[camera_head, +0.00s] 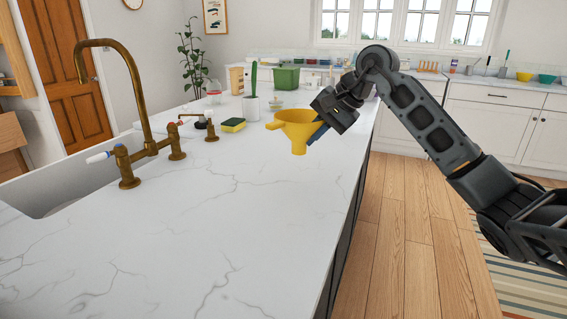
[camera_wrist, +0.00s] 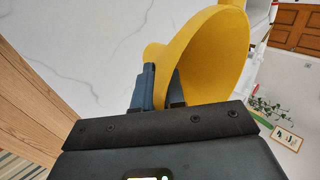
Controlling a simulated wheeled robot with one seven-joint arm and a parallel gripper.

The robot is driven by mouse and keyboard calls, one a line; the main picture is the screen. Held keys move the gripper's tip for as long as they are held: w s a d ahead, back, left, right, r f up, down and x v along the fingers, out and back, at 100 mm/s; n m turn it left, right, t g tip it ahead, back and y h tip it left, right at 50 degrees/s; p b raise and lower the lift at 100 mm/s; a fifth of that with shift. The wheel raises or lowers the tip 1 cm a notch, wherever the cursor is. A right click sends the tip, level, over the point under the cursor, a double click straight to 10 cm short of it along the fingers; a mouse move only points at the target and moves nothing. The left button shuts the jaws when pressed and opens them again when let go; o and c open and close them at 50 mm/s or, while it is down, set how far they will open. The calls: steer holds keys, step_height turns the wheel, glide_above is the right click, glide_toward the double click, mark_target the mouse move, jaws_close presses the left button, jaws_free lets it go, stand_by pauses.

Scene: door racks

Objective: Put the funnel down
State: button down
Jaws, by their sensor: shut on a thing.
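The yellow funnel (camera_head: 296,127) is in my gripper (camera_head: 318,133), near the right edge of the white marble island top (camera_head: 190,225). Its wide mouth faces up and its spout points down in the head view. I cannot tell whether the spout touches the counter. In the wrist view the funnel (camera_wrist: 208,55) fills the upper middle, and the blue-grey fingers of my gripper (camera_wrist: 160,88) are closed on its wall. One finger is partly hidden behind the funnel.
A yellow-green sponge (camera_head: 233,125), a white holder with a green-handled brush (camera_head: 251,106) and a green bin (camera_head: 286,78) stand farther back. A brass faucet (camera_head: 135,90) and sink (camera_head: 70,190) are at left. The front counter is clear. The island edge drops to a wood floor (camera_head: 400,230).

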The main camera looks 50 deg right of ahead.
mark_target(293, 141)
steer(key=w+a+f, duration=0.1)
steer(key=w+a, duration=0.1)
steer(key=w+a+f, duration=0.1)
steer(key=w+f, duration=0.1)
steer(key=shift+w+a+f+p, duration=0.25)
steer(key=shift+a+f+p, duration=0.05)
steer(key=shift+a+p, duration=0.1)
step_height(293, 141, down, 4)
steer(key=shift+a+r+p, duration=0.1)
steer(key=shift+r+p, duration=0.05)
steer(key=shift+p, duration=0.2)
steer(key=shift+f, duration=0.2)
steer(key=shift+f, duration=0.15)
steer(key=c, duration=1.2)
jaws_free()
